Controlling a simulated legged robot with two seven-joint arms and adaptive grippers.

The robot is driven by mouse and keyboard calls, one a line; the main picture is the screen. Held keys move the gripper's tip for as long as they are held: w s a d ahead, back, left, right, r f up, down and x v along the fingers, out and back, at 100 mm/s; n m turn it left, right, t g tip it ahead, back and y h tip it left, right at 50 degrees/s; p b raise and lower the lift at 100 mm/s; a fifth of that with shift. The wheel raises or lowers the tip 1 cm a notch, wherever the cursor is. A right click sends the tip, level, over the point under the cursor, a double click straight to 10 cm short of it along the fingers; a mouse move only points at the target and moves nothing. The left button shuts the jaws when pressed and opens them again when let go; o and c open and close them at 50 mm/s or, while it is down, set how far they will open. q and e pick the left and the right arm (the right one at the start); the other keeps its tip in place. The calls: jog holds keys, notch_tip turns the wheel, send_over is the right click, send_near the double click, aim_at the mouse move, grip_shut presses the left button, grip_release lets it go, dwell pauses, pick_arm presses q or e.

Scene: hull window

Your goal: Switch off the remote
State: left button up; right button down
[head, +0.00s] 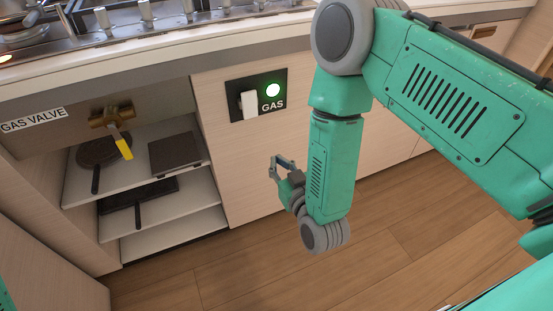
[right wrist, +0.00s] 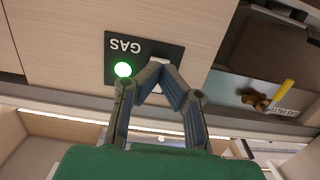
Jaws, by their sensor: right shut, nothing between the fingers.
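A black panel (head: 272,92) marked GAS is mounted on the cabinet front below the counter. It carries a white rocker switch (head: 249,103) and a lit green light (head: 272,90). In the right wrist view the panel (right wrist: 128,45) appears upside down, with the green light (right wrist: 123,69) glowing and the switch partly hidden behind my fingers. My right gripper (head: 282,162) is shut and empty, in front of the cabinet and lower than the panel in the head view; its fingertips also show in the right wrist view (right wrist: 158,68). I cannot tell contact with the switch. My left gripper is not in view.
Left of the panel, an open shelf (head: 130,219) holds dark pans (head: 105,152). Above it is a brass gas valve with a yellow handle (head: 123,144), labelled GAS VALVE (head: 32,121). The stove and counter edge (head: 150,55) run above. Wooden floor (head: 400,240) lies clear below.

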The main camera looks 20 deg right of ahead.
jog(key=r+m+p, duration=0.1)
jog(key=m, duration=0.5)
jog(key=s+a+r+m+p, duration=0.1)
jog(key=m, duration=0.5)
jog(key=a+r+m+t+p, duration=0.1)
jog(key=m, duration=0.5)
jog(key=shift+s+r+p, duration=0.2)
jog(key=shift+p, duration=0.1)
jog(key=b, duration=0.3)
send_near(250, 105)
jog(key=w+f, duration=0.1)
jog(key=w, duration=0.1)
jog(key=w+f, duration=0.2)
jog(key=w, duration=0.1)
jog(key=w+a+f, duration=0.1)
jog(key=w, duration=0.2)
jog(key=shift+f, duration=0.3)
